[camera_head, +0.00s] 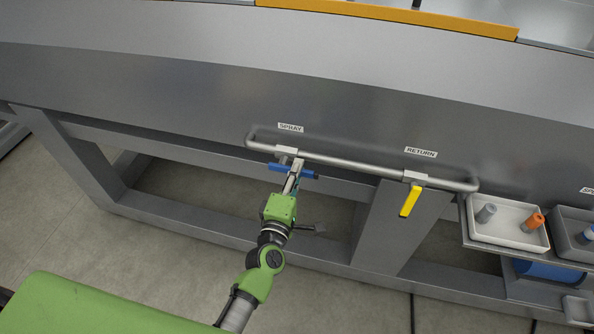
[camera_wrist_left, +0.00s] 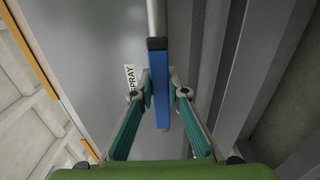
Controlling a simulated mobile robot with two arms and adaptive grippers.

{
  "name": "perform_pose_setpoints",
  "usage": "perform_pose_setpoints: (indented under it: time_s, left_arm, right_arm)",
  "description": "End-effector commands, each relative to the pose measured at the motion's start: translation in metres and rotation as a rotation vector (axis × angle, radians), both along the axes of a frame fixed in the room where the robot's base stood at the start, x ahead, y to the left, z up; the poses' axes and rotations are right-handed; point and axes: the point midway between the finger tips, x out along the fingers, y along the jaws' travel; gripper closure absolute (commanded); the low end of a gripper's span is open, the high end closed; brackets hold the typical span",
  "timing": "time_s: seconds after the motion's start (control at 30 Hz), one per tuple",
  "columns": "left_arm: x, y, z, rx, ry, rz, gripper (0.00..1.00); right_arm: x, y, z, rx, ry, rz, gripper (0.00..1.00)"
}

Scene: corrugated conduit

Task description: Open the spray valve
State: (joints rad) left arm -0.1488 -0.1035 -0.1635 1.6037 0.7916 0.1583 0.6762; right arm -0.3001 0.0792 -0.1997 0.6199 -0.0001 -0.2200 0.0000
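The spray valve has a blue handle (camera_head: 308,174) below the pipe, under the label SPRAY (camera_head: 291,128). The handle lies roughly parallel to the pipe. My left gripper (camera_head: 293,173) is at the handle, its fingers reaching up to it from below. In the left wrist view the blue handle (camera_wrist_left: 160,88) runs between the two fingers of my left gripper (camera_wrist_left: 163,90). The fingers are spread around it, with a visible gap on the right side; whether the left finger touches it is unclear. My right gripper is not in view.
A yellow return valve handle (camera_head: 410,200) hangs down from the same pipe (camera_head: 350,163), under the RETURN label (camera_head: 420,152). A white tray (camera_head: 487,235) with a grey and an orange part stands at the right. The floor at the left is clear.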

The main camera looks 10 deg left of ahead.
Motion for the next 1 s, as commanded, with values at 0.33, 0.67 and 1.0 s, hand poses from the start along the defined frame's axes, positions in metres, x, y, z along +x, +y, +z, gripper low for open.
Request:
perform_pose_setpoints:
  time_s: [0.33, 0.67, 1.0]
  left_arm:
    - [0.0, 0.0, 0.001, -0.001, -0.001, 0.0, 0.68]
    - [-0.036, 0.001, -0.001, 0.001, 0.002, 0.0, 0.68]
    - [-0.103, 0.003, -0.001, 0.0, 0.001, -0.001, 0.68]
  right_arm:
    - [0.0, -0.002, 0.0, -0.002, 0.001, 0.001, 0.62]
    - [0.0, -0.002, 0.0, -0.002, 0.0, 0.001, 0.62]
    - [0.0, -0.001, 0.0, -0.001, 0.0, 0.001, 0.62]
